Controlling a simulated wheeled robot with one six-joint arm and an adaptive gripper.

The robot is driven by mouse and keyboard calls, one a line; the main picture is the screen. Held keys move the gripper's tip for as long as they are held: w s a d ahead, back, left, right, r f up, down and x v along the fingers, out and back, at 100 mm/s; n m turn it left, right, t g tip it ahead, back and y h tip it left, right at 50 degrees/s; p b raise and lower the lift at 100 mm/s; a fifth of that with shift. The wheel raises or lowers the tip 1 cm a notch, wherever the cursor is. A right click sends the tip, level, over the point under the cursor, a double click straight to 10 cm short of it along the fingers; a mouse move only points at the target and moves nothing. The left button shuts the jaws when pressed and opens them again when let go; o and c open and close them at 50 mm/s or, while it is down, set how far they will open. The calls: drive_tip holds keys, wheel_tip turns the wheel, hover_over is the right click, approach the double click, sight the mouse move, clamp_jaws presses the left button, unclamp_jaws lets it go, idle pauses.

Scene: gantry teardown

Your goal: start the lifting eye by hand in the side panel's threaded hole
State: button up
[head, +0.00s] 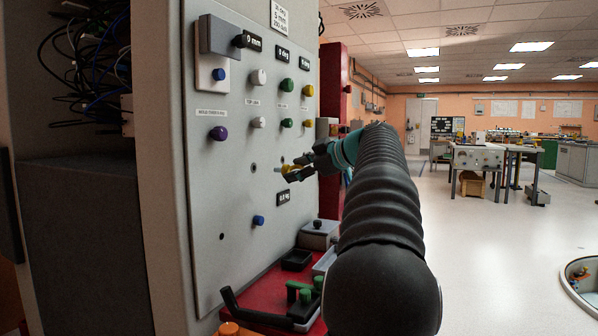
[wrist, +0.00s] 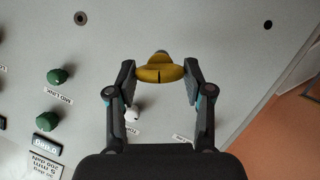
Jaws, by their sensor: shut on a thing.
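My gripper (wrist: 160,75) is shut on the yellow lifting eye (wrist: 159,73), gripped between its two fingertips in the wrist view. A grey stub shows beyond the eye, on the panel side. In the head view my gripper (head: 298,168) is close to the grey side panel (head: 215,190), with the yellow eye (head: 289,174) at its tip. I cannot tell whether the stud touches the panel or sits in a hole. One ringed dark hole (wrist: 81,18) shows at upper left in the wrist view, and a plain dark hole (wrist: 268,25) at upper right.
Green knobs (wrist: 61,76), a white knob (wrist: 132,113) and labels are on the panel near my fingers. A blue knob (head: 258,220) is below my gripper in the head view. A red tray (head: 262,290) with parts stands at the panel's foot. Open floor lies to the right.

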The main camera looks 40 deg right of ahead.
sight(285, 166)
drive_tip(key=shift+w+a, duration=0.35)
drive_tip(key=shift+w, duration=0.4)
drive_tip(key=shift+w+a, duration=0.3)
drive_tip(key=shift+w, duration=0.5)
drive_tip(key=shift+w+a, duration=0.35)
drive_tip(key=shift+w, duration=0.4)
drive_tip(key=shift+w+a, duration=0.2)
drive_tip(key=shift+w, duration=0.25)
drive_tip(key=shift+w+a, duration=0.2)
drive_tip(key=shift+w, duration=0.25)
drive_tip(key=shift+w+r, duration=0.1)
drive_tip(key=shift+c, duration=0.6)
drive_tip(key=m+g+y+p, duration=0.1)
drive_tip(key=m+p, duration=0.1)
drive_tip(key=p, duration=0.2)
drive_tip(key=shift+w+y, duration=0.1)
drive_tip(key=shift+y, duration=0.2)
